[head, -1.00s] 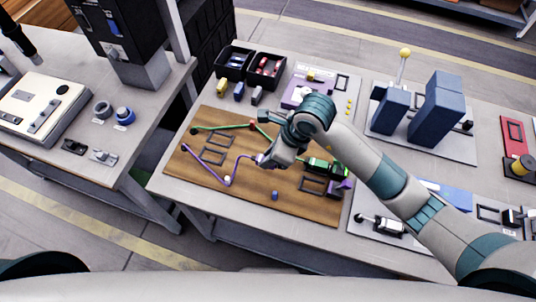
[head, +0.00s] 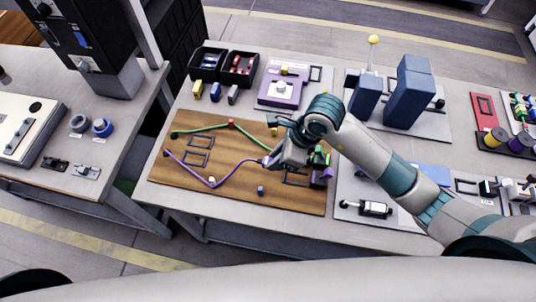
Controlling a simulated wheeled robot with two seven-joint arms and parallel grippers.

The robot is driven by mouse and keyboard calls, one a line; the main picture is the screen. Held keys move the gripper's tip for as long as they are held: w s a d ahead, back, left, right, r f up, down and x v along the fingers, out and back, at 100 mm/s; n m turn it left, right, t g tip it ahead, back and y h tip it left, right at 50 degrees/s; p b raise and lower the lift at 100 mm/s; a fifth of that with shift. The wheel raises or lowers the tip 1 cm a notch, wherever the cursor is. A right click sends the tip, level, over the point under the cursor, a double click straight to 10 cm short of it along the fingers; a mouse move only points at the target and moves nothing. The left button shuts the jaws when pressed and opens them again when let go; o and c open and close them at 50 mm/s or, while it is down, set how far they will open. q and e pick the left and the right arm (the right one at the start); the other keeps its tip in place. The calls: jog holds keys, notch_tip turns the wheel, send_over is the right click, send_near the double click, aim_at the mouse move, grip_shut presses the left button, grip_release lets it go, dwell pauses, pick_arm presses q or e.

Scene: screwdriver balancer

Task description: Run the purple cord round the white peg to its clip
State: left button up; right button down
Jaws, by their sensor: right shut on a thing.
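The purple cord (head: 188,170) starts at the left of the wooden board (head: 200,205). It runs down to the white peg (head: 211,180), bends along the peg's near side, then rises rightward in a curve to my right gripper (head: 268,162). My right gripper is shut on the cord over the board's right half. The purple clip (head: 322,176) is at the board's right end, just right of the gripper and partly hidden by my arm. The cord's end is hard to make out at the fingers. My left gripper is out of view.
A blue peg (head: 260,190) stands on the board below my right gripper. A green cord (head: 203,129) runs past a red peg (head: 231,124) behind. A green clip (head: 318,158) is close to the purple clip. The board's front left is clear.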

jog(key=shift+s+d+p, duration=0.15)
jog(key=shift+s+d, duration=0.2)
jog(key=shift+d, duration=0.85)
jog(key=shift+s+d+p, duration=0.15)
jog(key=shift+s+d, duration=0.2)
jog(key=shift+d, duration=0.85)
jog(key=shift+s+d+p, duration=0.15)
jog(key=shift+s+d, duration=0.2)
jog(key=shift+d, duration=0.85)
jog(key=shift+a, duration=0.1)
jog(key=shift+f+b, duration=0.15)
jog(key=shift+b, duration=0.15)
jog(key=shift+f+b, duration=1.75)
jog(key=shift+b, duration=0.05)
jog(key=shift+f+b, duration=0.65)
jog(key=c, duration=1.5)
grip_release()
jog(key=shift+c, duration=0.2)
